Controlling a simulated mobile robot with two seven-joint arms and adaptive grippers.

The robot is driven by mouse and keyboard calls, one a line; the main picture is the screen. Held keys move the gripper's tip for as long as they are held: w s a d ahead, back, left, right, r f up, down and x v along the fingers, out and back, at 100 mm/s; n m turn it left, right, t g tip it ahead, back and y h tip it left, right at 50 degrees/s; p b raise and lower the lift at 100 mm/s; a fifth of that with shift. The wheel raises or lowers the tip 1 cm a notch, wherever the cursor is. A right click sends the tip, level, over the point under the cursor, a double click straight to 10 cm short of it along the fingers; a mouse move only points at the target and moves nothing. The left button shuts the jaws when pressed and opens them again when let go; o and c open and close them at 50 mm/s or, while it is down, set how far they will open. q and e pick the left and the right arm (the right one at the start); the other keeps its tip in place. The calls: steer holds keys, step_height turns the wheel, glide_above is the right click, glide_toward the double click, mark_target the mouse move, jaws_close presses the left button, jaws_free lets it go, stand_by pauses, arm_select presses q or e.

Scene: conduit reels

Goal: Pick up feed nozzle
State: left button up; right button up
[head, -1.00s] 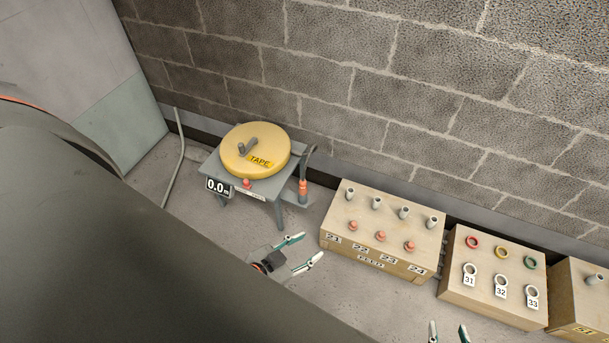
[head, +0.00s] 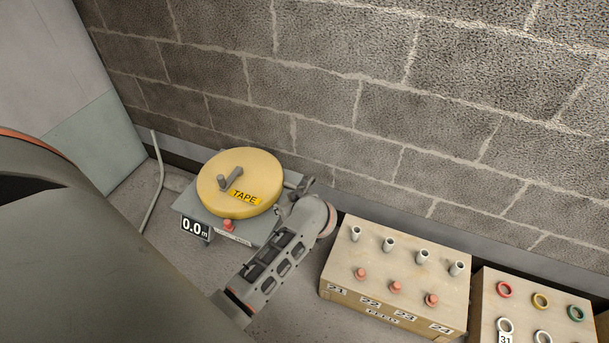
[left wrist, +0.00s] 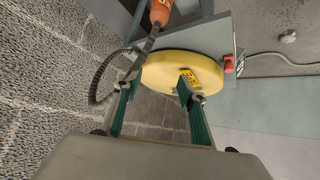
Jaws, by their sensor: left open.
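The feed nozzle, which I take to be the orange-sleeved piece (left wrist: 160,12) on a dark ribbed hose (left wrist: 104,75), shows at the top edge of the left wrist view, partly cut off. In the head view my left arm hides it. My left gripper (left wrist: 158,80) is open and empty, its two green-lined fingers spread in front of the yellow tape reel (left wrist: 180,72). The nozzle is beyond the fingertips, not between them. In the head view the left hand reaches to the right side of the reel stand; its fingertips are hidden. My right gripper is not in view.
The yellow reel (head: 238,184) sits on a grey stand with a 0.0 m display (head: 194,229) and a red button (head: 228,225). A wooden FEED box (head: 400,272) with grey tubes and orange pegs stands to the right. A ring box (head: 535,300) is beyond it. A block wall runs behind.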

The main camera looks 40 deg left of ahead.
arm_select(q)
steer(key=f+h+b, duration=0.1)
steer(key=f, duration=0.2)
steer(key=w+d+f+g+b, duration=0.1)
steer(key=f+b, duration=0.1)
steer(key=f, duration=0.2)
steer(key=d+f+h+b, duration=0.1)
steer(key=f, duration=0.3)
steer(key=shift+w+f+m+g+h+b, duration=0.1)
steer(key=shift+w+m+g+h+b, duration=0.05)
steer(key=shift+m+g+h+b, duration=0.2)
steer(key=shift+w+a, duration=0.2)
steer(key=shift+w, duration=0.15)
jaws_close()
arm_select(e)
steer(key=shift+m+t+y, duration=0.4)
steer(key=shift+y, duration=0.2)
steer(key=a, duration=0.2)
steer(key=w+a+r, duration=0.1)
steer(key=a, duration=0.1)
